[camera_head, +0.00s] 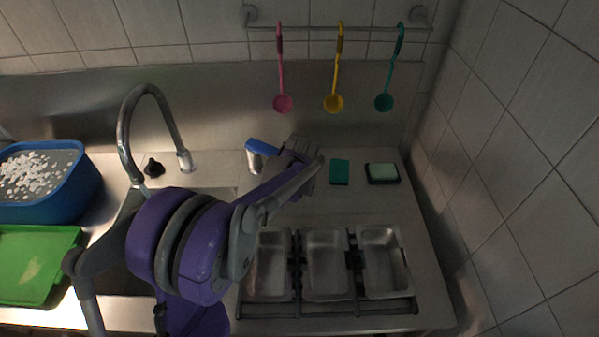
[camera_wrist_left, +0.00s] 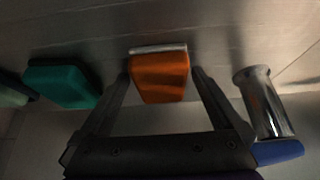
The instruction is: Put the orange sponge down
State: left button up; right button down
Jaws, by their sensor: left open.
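The orange sponge (camera_wrist_left: 160,78), with a pale strip along one edge, sits between the fingertips of my left gripper (camera_wrist_left: 160,72) in the left wrist view. The gripper is open, with a finger close on each side of the sponge; I cannot tell whether either touches it. In the head view my left gripper (camera_head: 301,165) is low over the back of the counter and hides the sponge. The sponge appears to be at the counter surface, but its exact contact is unclear. My right gripper is not in view.
A green sponge (camera_head: 339,172) and a pale-green sponge in a dark holder (camera_head: 382,180) lie to the right. A metal container with a blue part (camera_head: 262,148) stands close to the left. Metal pans (camera_head: 326,262) sit in a rack in front. Ladles hang behind.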

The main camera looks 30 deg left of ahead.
pick_arm(q)
jog(key=v, duration=1.2)
jog(key=shift+r, duration=0.1)
